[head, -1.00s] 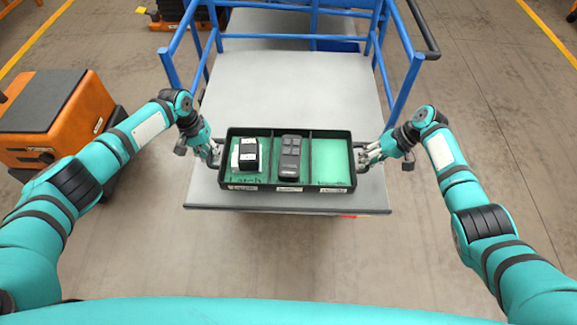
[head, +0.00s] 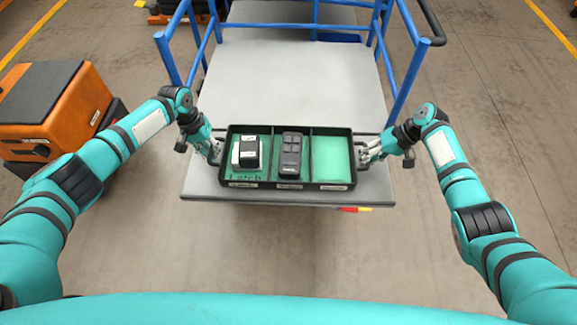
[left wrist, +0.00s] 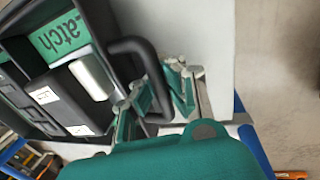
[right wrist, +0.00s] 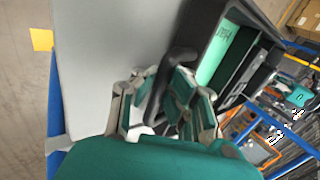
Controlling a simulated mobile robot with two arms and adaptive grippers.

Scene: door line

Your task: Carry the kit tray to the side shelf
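The black kit tray (head: 261,186) is over the front part of a grey tabletop, close to its front edge; whether it touches the top is hard to tell. Its left compartment holds a black-and-white block (head: 246,152) and its middle one a dark grey handset (head: 290,155). The right compartment shows only its green floor. My left gripper (head: 214,151) is closed around the tray's left handle, a black loop between the fingers in the left wrist view (left wrist: 150,95). My right gripper (head: 367,151) is closed around the right handle, also seen in the right wrist view (right wrist: 165,100).
The grey tabletop (head: 290,75) belongs to a cart with blue rails (head: 401,95) along its far sides. An orange-and-black machine (head: 58,110) stands on the floor at left, near my left arm. Floor at right is open.

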